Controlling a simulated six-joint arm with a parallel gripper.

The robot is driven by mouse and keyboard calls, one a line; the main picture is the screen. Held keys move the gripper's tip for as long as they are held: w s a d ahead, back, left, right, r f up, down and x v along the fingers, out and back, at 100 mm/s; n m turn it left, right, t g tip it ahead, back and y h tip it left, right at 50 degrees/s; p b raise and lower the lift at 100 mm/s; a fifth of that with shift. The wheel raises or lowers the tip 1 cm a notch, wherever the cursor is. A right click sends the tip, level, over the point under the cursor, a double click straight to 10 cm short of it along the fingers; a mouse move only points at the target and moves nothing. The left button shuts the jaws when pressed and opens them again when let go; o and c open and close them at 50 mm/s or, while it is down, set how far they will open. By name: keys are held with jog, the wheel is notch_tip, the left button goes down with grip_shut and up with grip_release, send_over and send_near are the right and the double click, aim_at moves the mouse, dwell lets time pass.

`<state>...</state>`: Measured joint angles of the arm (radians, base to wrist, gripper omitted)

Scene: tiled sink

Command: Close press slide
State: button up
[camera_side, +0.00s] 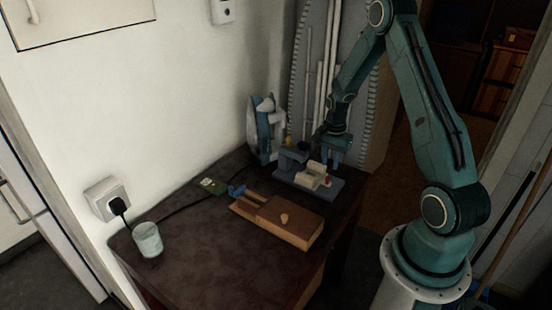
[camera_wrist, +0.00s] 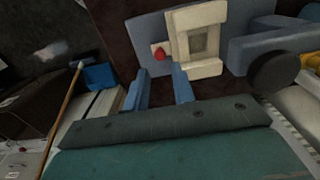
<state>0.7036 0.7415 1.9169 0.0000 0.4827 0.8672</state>
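The press has a blue-grey base (camera_side: 329,189), also in the wrist view (camera_wrist: 147,30), standing at the table's back right. A cream slide (camera_side: 310,177) with a square recess sits on this base, and it shows large in the wrist view (camera_wrist: 187,65). A small red knob (camera_wrist: 159,53) is at the slide's side nearest my fingers. The press's blue-grey raised part (camera_side: 291,157) stands behind the slide, with a dark round piece (camera_wrist: 272,71). My gripper (camera_side: 331,161) is over the right of the base. Its blue fingers (camera_wrist: 159,72) are apart with nothing between them.
A pale cup (camera_side: 148,240) stands at the front left. An iron (camera_side: 267,130) stands upright behind, near the wall. A small green item (camera_side: 212,186) lies at left.

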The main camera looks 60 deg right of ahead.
notch_tip(320, 180, up, 8)
dwell(0.4)
jog(key=shift+f, duration=0.1)
grip_shut()
jog(key=s+f+m+t, duration=0.2)
jog(key=s+m, duration=0.7)
jog(key=m, duration=0.9)
jog(key=shift+s+f+t, duration=0.2)
jog(key=shift+f+t, duration=0.2)
jog(key=shift+f, duration=0.35)
